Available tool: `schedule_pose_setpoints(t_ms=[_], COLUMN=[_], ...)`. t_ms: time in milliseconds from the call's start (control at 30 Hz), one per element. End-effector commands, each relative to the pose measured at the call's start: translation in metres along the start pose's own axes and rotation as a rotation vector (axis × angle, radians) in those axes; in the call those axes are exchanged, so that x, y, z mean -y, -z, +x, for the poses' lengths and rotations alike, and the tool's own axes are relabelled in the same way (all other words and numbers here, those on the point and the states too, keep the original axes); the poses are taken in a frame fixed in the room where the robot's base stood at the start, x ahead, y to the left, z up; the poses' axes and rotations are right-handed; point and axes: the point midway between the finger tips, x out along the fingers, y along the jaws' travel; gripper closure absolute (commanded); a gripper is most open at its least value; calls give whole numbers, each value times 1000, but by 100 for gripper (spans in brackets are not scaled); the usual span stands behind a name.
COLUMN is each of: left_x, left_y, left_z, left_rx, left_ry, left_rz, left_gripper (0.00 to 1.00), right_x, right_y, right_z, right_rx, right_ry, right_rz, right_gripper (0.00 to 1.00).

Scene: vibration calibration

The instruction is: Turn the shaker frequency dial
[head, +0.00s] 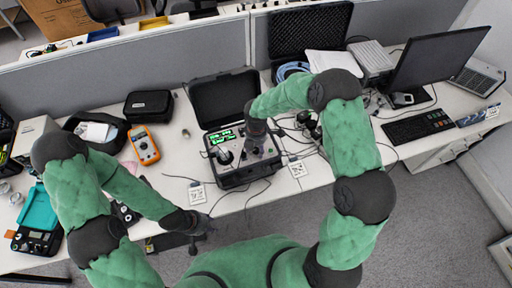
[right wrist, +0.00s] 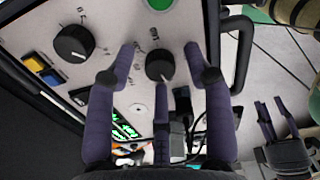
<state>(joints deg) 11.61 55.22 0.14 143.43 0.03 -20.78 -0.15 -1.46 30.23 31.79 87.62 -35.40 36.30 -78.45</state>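The shaker controller (head: 236,178) is an open black case with a light panel and a green display, on the desk at the middle of the head view. In the right wrist view its panel (right wrist: 110,15) carries a black dial (right wrist: 160,66) and a larger black dial (right wrist: 73,43) to its left. Their labels are too small to read. My right gripper (right wrist: 160,55) is open, with purple fingers on either side of the first dial and visible gaps to it. My left gripper (head: 203,222) hangs by the desk's front edge, empty, its fingers apart in the right wrist view (right wrist: 278,122).
An orange multimeter (head: 144,145) and a black pouch (head: 148,105) lie left of the case. Cables run over the desk around it. A monitor (head: 436,62) and keyboard (head: 418,125) stand to the right. A grey partition (head: 120,80) closes the back.

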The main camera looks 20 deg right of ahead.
Motion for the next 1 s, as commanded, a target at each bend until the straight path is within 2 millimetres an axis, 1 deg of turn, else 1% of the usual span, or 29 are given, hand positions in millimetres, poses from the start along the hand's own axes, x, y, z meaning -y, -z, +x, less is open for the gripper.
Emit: schedule_pose_setpoints(t_ms=[167,267,367,600,700,833,1000], left_x=[0,0,0,0,0,0,0], left_y=[0,0,0,0,0,0,0], left_z=[0,0,0,0,0,0,0], left_rx=[0,0,0,0,0,0,0], left_ry=[0,0,0,0,0,0,0], left_rz=[0,0,0,0,0,0,0], left_gripper=[60,60,60,60,60,60,60], right_x=[-1,-2,-1,-1,-1,-1,0], right_y=[0,-1,0,0,0,0,0], right_z=[-5,-16,-33,-81,-97,-111,-120], right_rx=[1,2,1,1,1,0,0], right_ry=[-2,-5,-5,-4,-3,-1,-1], right_rz=[1,1,0,1,0,0,0], right_gripper=[48,48,48,48,48,48,48])
